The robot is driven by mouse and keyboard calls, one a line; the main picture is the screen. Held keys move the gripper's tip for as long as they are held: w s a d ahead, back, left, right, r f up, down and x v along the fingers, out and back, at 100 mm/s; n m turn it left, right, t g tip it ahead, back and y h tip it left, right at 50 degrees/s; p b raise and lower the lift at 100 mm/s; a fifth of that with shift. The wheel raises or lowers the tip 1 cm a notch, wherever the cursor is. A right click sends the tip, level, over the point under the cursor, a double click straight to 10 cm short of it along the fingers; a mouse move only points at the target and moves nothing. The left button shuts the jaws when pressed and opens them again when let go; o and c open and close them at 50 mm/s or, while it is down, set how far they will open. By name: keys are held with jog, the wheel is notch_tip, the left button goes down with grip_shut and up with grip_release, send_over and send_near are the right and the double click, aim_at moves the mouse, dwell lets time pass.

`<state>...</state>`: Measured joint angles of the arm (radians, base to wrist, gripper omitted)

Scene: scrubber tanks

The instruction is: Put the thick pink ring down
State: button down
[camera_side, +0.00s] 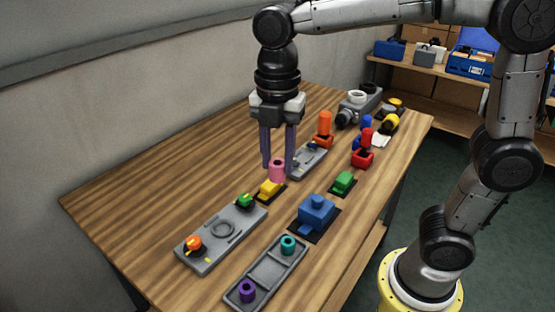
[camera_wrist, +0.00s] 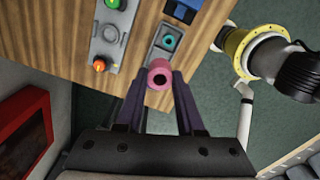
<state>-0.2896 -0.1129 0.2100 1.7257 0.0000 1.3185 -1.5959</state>
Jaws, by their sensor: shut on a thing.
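The thick pink ring (camera_side: 277,171) is held between the two purple fingers of my gripper (camera_side: 278,167), with its hole facing up. In the wrist view the pink ring (camera_wrist: 159,76) sits between the fingertips, in front of the near end of a grey tray. The grey tray (camera_side: 264,276) has a purple ring (camera_side: 247,291) in its near end and a teal ring (camera_side: 288,245) in its far end. The teal ring (camera_wrist: 169,42) shows in the wrist view; the purple one does not. The held ring appears above the table.
A grey panel (camera_side: 207,250) with an orange knob, a green knob and a round groove lies left of the tray. Orange and red upright pieces stand farther back. The table's left side is bare.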

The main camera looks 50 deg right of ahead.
dwell(0.4)
jog(key=shift+f, duration=0.15)
jog(key=s+f, duration=0.8)
jog(key=s, duration=0.6)
jog(key=w+a+f, duration=0.2)
jog(key=w+f, duration=0.1)
jog(key=w+a+f, duration=0.1)
jog(key=w+f, duration=0.2)
jog(key=w, duration=0.1)
jog(key=w+a+f, duration=0.2)
jog(key=w+f, duration=0.1)
jog(key=w, duration=0.1)
jog(key=shift+w+a, duration=0.15)
jog(key=shift+a, duration=0.15)
jog(key=shift+w+a+f, duration=0.1)
jog(key=shift+w+f, duration=0.05)
jog(key=shift+f, duration=0.8)
jog(key=shift+w+a+f, duration=0.1)
jog(key=shift+w+f, duration=0.05)
jog(key=shift+f, duration=0.8)
jog(key=shift+f, duration=0.15)
jog(key=c, duration=0.5)
grip_release()
